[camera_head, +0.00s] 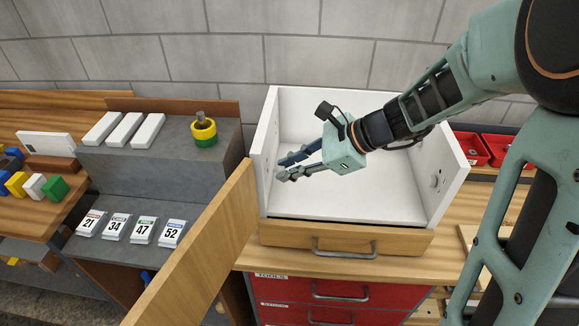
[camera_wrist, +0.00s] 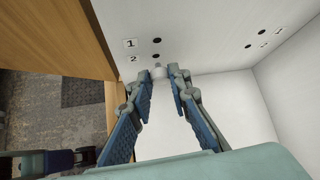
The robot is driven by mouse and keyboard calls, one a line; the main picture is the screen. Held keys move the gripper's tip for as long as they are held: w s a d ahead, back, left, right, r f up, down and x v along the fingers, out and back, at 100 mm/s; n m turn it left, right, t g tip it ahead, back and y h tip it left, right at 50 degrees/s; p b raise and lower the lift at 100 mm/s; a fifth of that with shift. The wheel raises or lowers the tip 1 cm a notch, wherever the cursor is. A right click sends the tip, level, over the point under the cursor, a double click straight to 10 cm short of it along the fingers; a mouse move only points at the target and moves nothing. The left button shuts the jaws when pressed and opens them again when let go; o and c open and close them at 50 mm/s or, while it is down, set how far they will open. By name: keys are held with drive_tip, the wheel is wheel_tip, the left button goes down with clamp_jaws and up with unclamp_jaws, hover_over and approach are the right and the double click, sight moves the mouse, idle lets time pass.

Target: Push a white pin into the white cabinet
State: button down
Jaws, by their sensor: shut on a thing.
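The white cabinet (camera_head: 350,190) is open toward me, with a wooden door (camera_head: 205,250) swung out at its left. My gripper (camera_head: 282,170) reaches inside, its fingertips close to the left inner wall. In the wrist view the fingers (camera_wrist: 166,72) are shut on a small white pin (camera_wrist: 158,72), mostly hidden between the tips. The pin is against or very near the white wall, just below the dark holes labelled 1 (camera_wrist: 156,40) and 2 (camera_wrist: 155,56). I cannot tell how deep it sits. The pin is not distinguishable in the head view.
A wooden drawer (camera_head: 345,243) lies under the cabinet, above red drawers (camera_head: 330,290). A grey stepped stand (camera_head: 160,170) at left holds white blocks, numbered tags and yellow and green rings. Red bins (camera_head: 480,148) are at right. The cabinet's inside is otherwise mostly clear.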

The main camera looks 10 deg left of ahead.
drive_tip(key=shift+a, duration=1.1)
drive_tip(key=c, duration=1.7)
unclamp_jaws()
drive_tip(key=shift+c, duration=0.2)
drive_tip(key=v, duration=1.2)
